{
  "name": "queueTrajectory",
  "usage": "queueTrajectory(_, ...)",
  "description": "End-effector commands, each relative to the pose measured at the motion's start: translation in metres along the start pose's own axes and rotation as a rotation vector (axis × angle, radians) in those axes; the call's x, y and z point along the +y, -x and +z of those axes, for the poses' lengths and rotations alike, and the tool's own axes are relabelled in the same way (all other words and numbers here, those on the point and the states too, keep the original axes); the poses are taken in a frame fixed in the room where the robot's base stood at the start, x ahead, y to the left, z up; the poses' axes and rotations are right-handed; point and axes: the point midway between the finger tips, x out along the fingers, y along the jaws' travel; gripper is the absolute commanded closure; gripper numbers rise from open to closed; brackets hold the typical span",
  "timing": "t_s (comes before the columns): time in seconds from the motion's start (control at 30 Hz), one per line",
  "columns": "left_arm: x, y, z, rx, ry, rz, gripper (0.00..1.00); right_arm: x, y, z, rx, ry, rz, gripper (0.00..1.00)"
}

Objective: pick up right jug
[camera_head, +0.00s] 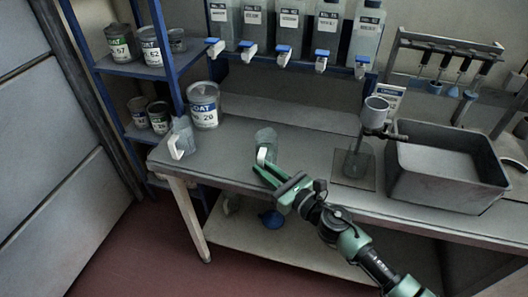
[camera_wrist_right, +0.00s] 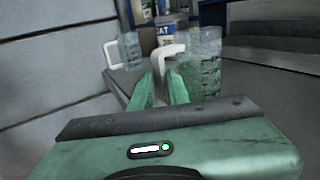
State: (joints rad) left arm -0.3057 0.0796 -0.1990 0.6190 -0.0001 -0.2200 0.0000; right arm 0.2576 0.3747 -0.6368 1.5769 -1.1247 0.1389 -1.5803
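The right jug (camera_head: 267,138) is a clear jug with a white handle. It stands upright near the front edge of the workbench (camera_head: 228,160), its handle facing the front left. In the right wrist view the right jug (camera_wrist_right: 207,68) is just right of my fingers. My right gripper (camera_head: 264,173) is at the handle, low in front of the jug. In the wrist view my right gripper (camera_wrist_right: 161,76) has its two green fingers apart, with the white handle at their tips. I cannot tell whether they touch it. My left gripper is not in view.
Another clear jug (camera_head: 182,137) with a white handle stands at the bench's left end, near a large paint can (camera_head: 204,105). A grey basin (camera_head: 447,168) and a cup on a stand (camera_head: 376,110) are at the right. Bottles with blue taps (camera_head: 290,25) hang above.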

Motion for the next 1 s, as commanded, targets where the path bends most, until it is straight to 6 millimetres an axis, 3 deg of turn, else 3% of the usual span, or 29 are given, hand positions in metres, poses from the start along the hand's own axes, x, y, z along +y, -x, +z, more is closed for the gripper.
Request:
queueTrajectory(0.1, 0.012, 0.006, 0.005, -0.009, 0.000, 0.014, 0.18, -0.001, -0.019, 0.004, -0.003, -0.005, -0.002, 0.84)
queueTrajectory(0.3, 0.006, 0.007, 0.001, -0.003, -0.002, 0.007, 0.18, -0.001, -0.043, 0.001, -0.001, -0.004, -0.002, 0.84)
queueTrajectory(0.57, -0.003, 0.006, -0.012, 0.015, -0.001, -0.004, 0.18, -0.001, -0.046, 0.001, -0.001, -0.003, -0.001, 0.84)
queueTrajectory(0.63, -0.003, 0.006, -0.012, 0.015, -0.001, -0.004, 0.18, -0.001, -0.045, 0.001, -0.001, -0.004, -0.001, 1.00)
queueTrajectory(1.0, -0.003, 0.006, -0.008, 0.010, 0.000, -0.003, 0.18, -0.001, -0.045, 0.000, -0.001, -0.004, -0.001, 1.00)
